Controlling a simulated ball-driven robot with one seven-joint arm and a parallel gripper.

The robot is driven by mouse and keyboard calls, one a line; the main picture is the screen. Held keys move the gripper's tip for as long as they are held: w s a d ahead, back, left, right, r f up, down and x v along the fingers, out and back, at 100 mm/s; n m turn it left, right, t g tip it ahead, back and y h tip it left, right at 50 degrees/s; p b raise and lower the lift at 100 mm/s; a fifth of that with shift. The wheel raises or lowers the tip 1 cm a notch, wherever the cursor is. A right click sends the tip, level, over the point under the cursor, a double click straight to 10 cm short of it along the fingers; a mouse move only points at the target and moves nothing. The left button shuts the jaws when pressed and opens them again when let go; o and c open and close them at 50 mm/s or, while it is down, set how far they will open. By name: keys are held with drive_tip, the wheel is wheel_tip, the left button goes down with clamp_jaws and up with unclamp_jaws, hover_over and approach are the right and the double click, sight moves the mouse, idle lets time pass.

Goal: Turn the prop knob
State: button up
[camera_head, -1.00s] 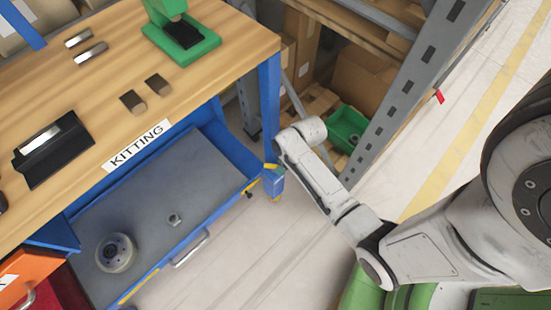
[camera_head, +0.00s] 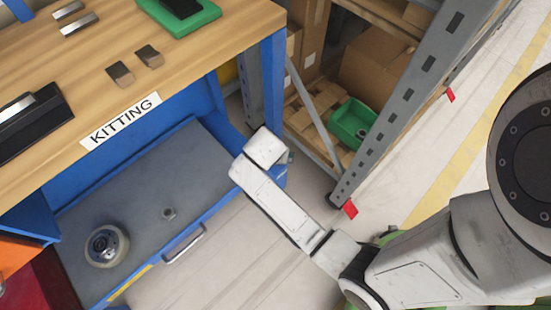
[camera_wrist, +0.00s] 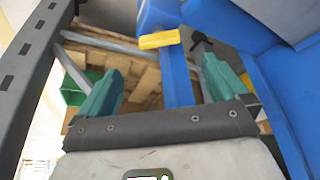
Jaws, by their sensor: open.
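My gripper (camera_wrist: 163,85) is open in the wrist view, its two green fingers apart with nothing held between them. A blue post (camera_wrist: 177,75) of the workbench with a yellow piece (camera_wrist: 160,40) on it stands beyond the gap between the fingers. A small dark part (camera_wrist: 201,40), perhaps a knob, shows at the post's right; I cannot tell for sure that it is the prop knob. In the head view my arm's end is by the workbench's blue front corner leg (camera_head: 272,85), and my fingers are hidden there.
The workbench (camera_head: 180,60) has an open blue drawer (camera_head: 150,185) holding a wheel (camera_head: 106,246) and a nut (camera_head: 168,213). A grey shelf rack (camera_head: 400,100) with cartons and a green bin (camera_head: 351,123) stands right. Floor before the drawer is clear.

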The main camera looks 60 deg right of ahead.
drive_tip(key=b+x, duration=0.3)
drive_tip(key=x, duration=0.6)
drive_tip(key=shift+f, duration=0.25)
drive_tip(key=shift+w, duration=0.1)
drive_tip(key=shift+c, duration=0.5)
drive_tip(key=c, duration=1)
drive_tip(key=shift+o, duration=0.2)
drive_tip(key=shift+r+n, duration=0.15)
drive_tip(key=shift+n, duration=0.15)
